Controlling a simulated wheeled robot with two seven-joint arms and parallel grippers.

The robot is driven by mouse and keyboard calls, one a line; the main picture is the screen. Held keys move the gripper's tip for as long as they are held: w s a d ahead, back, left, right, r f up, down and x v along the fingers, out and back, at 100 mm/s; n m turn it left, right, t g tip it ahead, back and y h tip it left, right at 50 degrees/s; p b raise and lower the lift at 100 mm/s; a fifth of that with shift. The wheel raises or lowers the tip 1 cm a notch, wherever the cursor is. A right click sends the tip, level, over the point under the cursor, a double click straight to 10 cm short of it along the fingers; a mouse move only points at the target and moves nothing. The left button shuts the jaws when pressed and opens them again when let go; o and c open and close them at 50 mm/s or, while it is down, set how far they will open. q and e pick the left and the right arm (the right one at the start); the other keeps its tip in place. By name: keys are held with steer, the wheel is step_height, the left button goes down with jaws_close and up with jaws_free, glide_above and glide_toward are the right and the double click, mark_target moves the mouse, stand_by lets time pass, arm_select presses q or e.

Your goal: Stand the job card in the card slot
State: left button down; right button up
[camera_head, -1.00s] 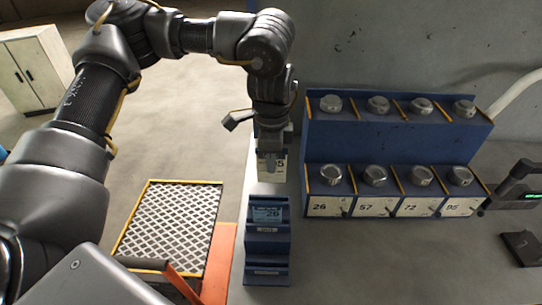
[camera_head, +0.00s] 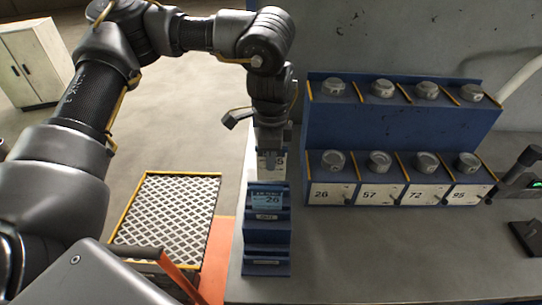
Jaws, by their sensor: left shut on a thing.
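My left gripper (camera_head: 269,160) hangs fingers down at the middle of the view, shut on a pale card, the job card (camera_head: 279,163). The fingers cover much of the card, and only part of a dark figure shows at its right side. Below it in the picture stands a blue stepped holder (camera_head: 267,239), with a light blue plate reading 26 (camera_head: 267,199) at its top. The card's lower edge meets the holder's top in the picture; I cannot tell whether they touch. Which opening is the card slot is not clear. My right gripper is out of view.
A blue two-tier rack (camera_head: 390,125) with round metal pieces and labels 26, 57, 72 and 95 stands to the right. A dark device (camera_head: 520,175) is at the far right. A yellow-edged mesh platform (camera_head: 165,215) lies at left. The grey bench front (camera_head: 390,260) is clear.

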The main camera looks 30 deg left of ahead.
mark_target(271, 179)
arm_select(q)
steer(key=shift+f+b, duration=0.7)
steer(key=shift+f, duration=0.55)
steer(key=shift+f+b, duration=0.65)
steer(key=shift+f, duration=0.55)
steer(key=c, duration=1.5)
jaws_free()
steer(key=shift+o, duration=0.2)
